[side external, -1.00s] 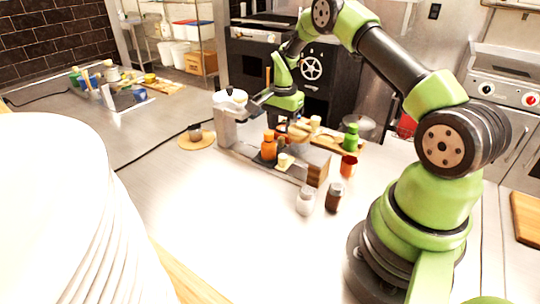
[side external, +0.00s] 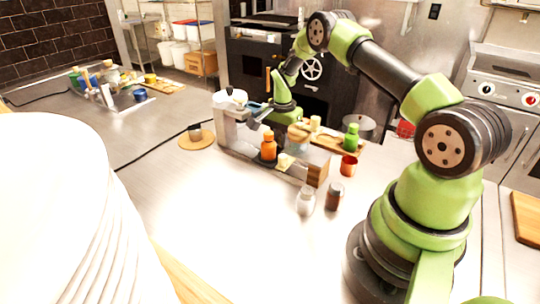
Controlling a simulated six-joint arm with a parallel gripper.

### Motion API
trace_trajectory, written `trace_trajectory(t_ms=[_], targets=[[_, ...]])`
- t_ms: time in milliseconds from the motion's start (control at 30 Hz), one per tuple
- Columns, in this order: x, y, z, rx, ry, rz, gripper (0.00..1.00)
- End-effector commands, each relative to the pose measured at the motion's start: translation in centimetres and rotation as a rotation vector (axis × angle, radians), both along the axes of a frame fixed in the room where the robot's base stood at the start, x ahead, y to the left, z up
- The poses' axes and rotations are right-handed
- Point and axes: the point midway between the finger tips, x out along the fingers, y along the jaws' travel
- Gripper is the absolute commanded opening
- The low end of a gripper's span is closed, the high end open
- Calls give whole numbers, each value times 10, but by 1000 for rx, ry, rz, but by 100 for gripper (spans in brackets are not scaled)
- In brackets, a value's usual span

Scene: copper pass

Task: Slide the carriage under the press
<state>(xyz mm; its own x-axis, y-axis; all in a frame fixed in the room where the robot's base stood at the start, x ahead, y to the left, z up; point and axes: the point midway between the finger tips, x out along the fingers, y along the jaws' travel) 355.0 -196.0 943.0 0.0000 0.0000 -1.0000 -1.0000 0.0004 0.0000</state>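The press (side external: 226,122) is a grey upright frame with a white rounded top, at the left end of a long low base in the side view. The base (side external: 290,178) runs to the right and ends at a wooden block (side external: 318,174). The carriage is hard to tell apart among the small items on the base. My gripper (side external: 260,111) reaches in from behind the base and points left, low and just right of the press head. Its fingers are small and partly merge with the press, so their opening and any contact are unclear.
An orange bottle (side external: 268,148) stands at the base's front. A green bottle (side external: 351,138) stands on a wooden board behind. A red cup (side external: 349,166) and two shakers (side external: 306,201) stand to the right. White plates (side external: 55,200) fill the left foreground. The counter in front is clear.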

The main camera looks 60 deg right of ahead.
Motion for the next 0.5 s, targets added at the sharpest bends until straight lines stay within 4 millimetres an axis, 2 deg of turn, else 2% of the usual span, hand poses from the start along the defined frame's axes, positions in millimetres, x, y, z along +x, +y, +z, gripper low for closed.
trace_trajectory(t_ms=[167,200,267,500], targets=[[0,0,0,0,0,0,13],[0,0,0,0,0,0,30],[0,0,0,0,0,0,43],[0,0,0,0,0,0,43]])
